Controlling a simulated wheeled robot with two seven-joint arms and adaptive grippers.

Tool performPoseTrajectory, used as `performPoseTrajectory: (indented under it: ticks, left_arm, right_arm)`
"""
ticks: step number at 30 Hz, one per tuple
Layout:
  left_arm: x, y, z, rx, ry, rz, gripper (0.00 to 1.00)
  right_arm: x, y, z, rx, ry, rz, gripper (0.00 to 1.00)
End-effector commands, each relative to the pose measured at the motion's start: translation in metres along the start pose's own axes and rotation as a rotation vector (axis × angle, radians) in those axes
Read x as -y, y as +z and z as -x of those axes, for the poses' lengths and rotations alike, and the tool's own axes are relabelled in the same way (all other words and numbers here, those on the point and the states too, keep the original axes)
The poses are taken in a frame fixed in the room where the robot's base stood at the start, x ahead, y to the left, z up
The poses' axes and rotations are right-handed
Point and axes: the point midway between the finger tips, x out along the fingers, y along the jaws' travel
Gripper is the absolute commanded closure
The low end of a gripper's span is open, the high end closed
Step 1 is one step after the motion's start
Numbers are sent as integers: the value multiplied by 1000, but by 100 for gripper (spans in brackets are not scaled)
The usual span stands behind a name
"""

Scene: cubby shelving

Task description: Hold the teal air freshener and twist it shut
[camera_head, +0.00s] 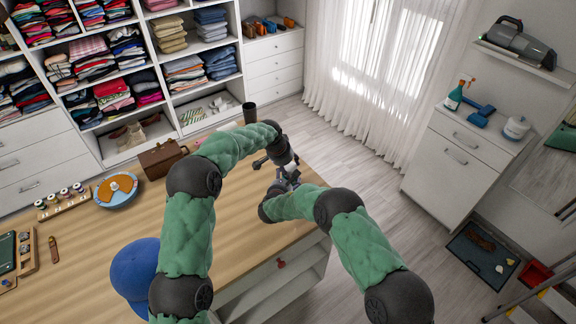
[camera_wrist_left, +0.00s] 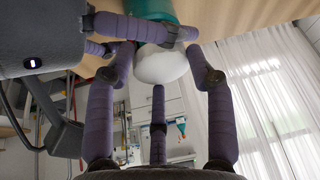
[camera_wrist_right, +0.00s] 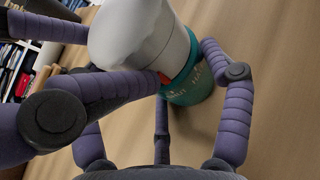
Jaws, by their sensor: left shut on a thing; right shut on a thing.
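The air freshener has a teal body with lettering (camera_wrist_right: 190,88) and a white tapered top (camera_wrist_right: 135,32) in the right wrist view. A small orange-red bit shows at their join. In the left wrist view the white top (camera_wrist_left: 160,66) faces the camera, with the teal body (camera_wrist_left: 150,9) beyond. My left gripper (camera_head: 287,170) is shut at the white top. My right gripper (camera_head: 284,187) is shut on the teal body, its fingers crossing near the join. The grippers meet over the table's far right edge in the head view, largely hiding the air freshener there.
The wooden table (camera_head: 95,235) bears a blue cap (camera_head: 133,270), a blue round dish (camera_head: 116,190), a spool rack (camera_head: 62,203) and a brown bag (camera_head: 160,157). Shelves of folded clothes stand behind. A white cabinet (camera_head: 455,160) stands at right. Floor between is clear.

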Motion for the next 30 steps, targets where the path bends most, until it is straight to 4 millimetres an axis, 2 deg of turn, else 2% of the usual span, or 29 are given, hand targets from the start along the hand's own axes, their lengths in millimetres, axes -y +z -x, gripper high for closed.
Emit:
performPoseTrajectory:
  ticks: [9, 19, 20, 21, 22, 30]
  left_arm:
    - [4, -1, 0, -9, 43, -116, 79]
    - [4, -2, 0, -11, 46, -129, 79]
    - [4, -2, 0, -11, 46, -129, 41]
    - [4, -2, 0, -11, 46, -129, 29]
    - [4, -2, 0, -11, 46, -129, 22]
    - [2, -1, 0, -7, 49, -128, 22]
  right_arm:
    - [-2, 0, 1, 1, 3, 3, 59]
    - [-2, -1, 2, 1, 4, 5, 59]
    - [-2, -1, 2, 1, 4, 5, 59]
    - [-2, -1, 2, 1, 4, 5, 59]
    - [-2, -1, 2, 1, 4, 5, 59]
    - [-1, 0, 1, 0, 2, 2, 59]
